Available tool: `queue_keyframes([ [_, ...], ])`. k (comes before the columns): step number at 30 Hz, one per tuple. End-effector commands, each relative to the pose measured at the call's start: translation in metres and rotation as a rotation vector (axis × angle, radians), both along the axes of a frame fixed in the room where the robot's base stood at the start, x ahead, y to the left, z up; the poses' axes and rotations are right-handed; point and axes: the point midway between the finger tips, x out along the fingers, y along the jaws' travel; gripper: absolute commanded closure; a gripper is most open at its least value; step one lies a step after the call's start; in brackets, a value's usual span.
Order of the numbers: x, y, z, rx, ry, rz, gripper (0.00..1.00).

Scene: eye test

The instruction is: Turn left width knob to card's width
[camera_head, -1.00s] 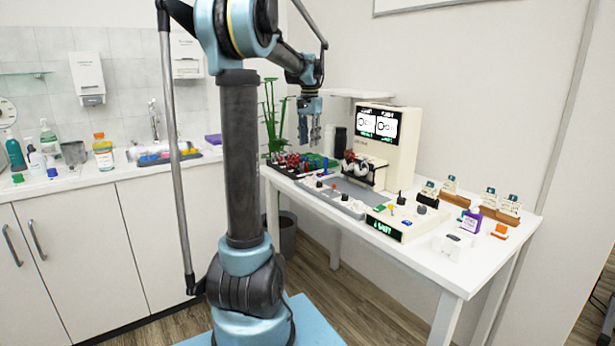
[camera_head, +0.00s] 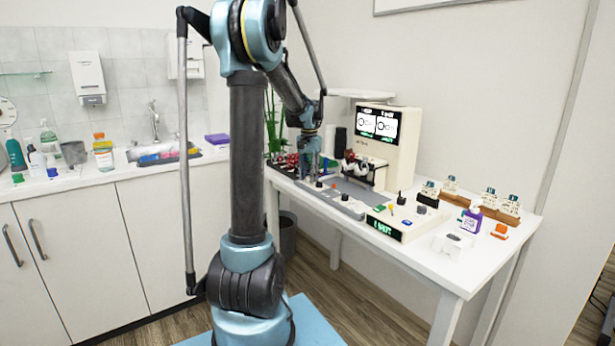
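My gripper (camera_head: 311,172) points straight down over the left part of the table, at the back end of a grey control strip (camera_head: 354,210). Its fingers are small and dark here, and I cannot tell how far apart they are or whether they touch anything. On the strip I see a black knob (camera_head: 346,197) and a small red-orange part (camera_head: 333,186). I cannot tell which knob is the left width knob; it may be hidden by the gripper. The screen (camera_head: 379,123) shows two panels with round outlines.
A cream console (camera_head: 408,224) with a green display and several coloured controls stands mid-table. A double-lens device (camera_head: 364,173) is close right of my gripper. Free tabletop (camera_head: 420,262) lies along the front edge.

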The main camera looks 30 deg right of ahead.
Motion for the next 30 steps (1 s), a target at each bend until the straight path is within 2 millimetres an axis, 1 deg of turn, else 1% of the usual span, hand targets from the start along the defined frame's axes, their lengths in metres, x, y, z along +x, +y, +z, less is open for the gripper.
queue_keyframes([
  [9, 0.0, 0.0001, -0.002, 0.0, 0.0, 0.0, 0.71],
  [11, 0.0, 0.0, -0.0019, 0.0, 0.0, 0.0, 0.84],
  [12, -0.0001, 0.0, -0.0019, 0.0, 0.0, 0.0, 0.93],
  [13, 0.0, 0.0, -0.0019, 0.0, 0.0, 0.0, 1.0],
  [23, 0.0008, 0.0, -0.0016, 0.0, -0.001, -0.021, 1.0],
  [30, 0.0012, 0.0001, -0.0014, 0.0, -0.002, -0.135, 1.0],
])
